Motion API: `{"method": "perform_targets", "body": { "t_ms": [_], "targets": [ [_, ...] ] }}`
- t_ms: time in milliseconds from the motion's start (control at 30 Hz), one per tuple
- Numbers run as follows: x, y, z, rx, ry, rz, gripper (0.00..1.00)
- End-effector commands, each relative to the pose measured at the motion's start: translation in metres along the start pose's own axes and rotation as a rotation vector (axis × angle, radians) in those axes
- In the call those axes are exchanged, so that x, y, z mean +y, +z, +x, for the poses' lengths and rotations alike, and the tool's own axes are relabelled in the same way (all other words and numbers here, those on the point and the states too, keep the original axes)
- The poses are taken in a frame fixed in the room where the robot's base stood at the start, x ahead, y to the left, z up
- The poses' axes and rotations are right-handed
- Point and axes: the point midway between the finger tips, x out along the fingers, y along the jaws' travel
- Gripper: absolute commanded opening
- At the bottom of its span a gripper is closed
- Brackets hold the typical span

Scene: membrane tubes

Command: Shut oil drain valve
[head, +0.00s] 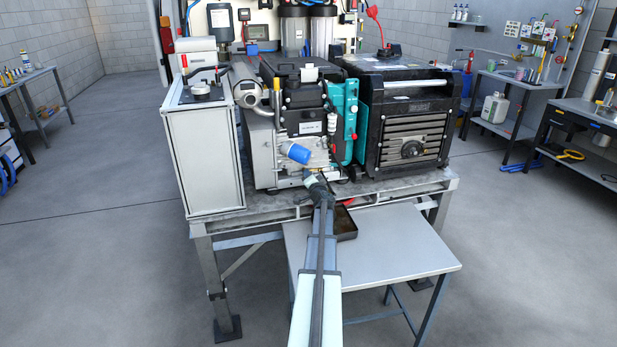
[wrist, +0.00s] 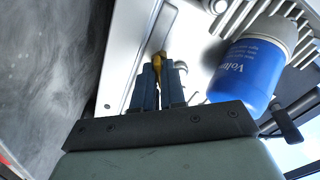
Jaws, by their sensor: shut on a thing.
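My gripper (wrist: 158,84) is shut on a small yellow valve handle (wrist: 158,60) at the lower part of the engine, seen between its dark fingertips in the wrist view. I take this to be the oil drain valve's handle; how far it is turned is hard to tell. A small silvery fitting (wrist: 180,67) shows just right of the fingers. In the head view my gripper (head: 308,174) reaches the lower front of the engine (head: 305,125), and the handle is hidden there.
A blue oil filter (head: 296,153) sticks out close above my gripper; it is to the right in the wrist view (wrist: 243,72). A dark drain pan (head: 346,224) sits below on a low grey table (head: 400,255). A black generator (head: 408,120) stands to the right, a white cabinet (head: 205,150) to the left.

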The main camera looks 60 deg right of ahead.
Motion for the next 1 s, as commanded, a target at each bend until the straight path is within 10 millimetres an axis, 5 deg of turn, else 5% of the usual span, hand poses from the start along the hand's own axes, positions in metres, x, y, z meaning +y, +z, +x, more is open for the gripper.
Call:
{"method": "perform_targets", "body": {
  "t_ms": [500, 1000],
  "targets": [
    [0.0011, 0.0005, -0.0003, 0.000, 0.000, 0.438, 0.00],
    [0.0015, 0.0007, -0.0004, 0.000, 0.000, 0.612, 0.00]
  ]
}}
